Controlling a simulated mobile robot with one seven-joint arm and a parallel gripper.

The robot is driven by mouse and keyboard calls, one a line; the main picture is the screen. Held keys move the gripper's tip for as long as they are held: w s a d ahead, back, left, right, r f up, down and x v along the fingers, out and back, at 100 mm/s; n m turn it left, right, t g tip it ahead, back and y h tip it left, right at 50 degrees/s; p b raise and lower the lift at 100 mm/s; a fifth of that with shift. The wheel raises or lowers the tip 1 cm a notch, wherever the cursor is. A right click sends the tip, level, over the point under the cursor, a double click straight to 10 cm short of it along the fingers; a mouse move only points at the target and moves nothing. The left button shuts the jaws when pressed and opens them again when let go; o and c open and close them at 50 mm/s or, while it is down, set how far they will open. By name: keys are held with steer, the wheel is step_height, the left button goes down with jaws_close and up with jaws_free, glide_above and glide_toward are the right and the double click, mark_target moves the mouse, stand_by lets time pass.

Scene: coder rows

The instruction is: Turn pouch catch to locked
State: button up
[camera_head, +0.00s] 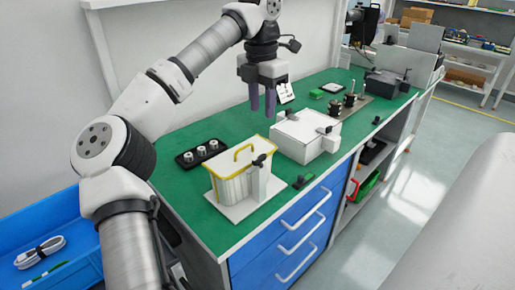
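My gripper (262,106) hangs above the green bench top with its two purple fingers pointing down. The fingers are apart with nothing visible between them. A clear bin with a yellow rim and yellow handle (232,180) stands on a white base below and left of the gripper. A black catch (260,160) sits on top of a white post at its right side. I cannot tell which catch is the pouch's, or whether either is locked.
A black tray with several round pieces (200,153) lies behind the bin. Black cylinders (335,107) and a dark device (386,83) stand farther back. Blue drawers (290,230) are below.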

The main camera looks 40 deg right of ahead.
mark_target(261, 156)
step_height(261, 156, down, 14)
steer(key=shift+w+r+p, duration=0.1)
steer(key=shift+p, duration=1.1)
jaws_close()
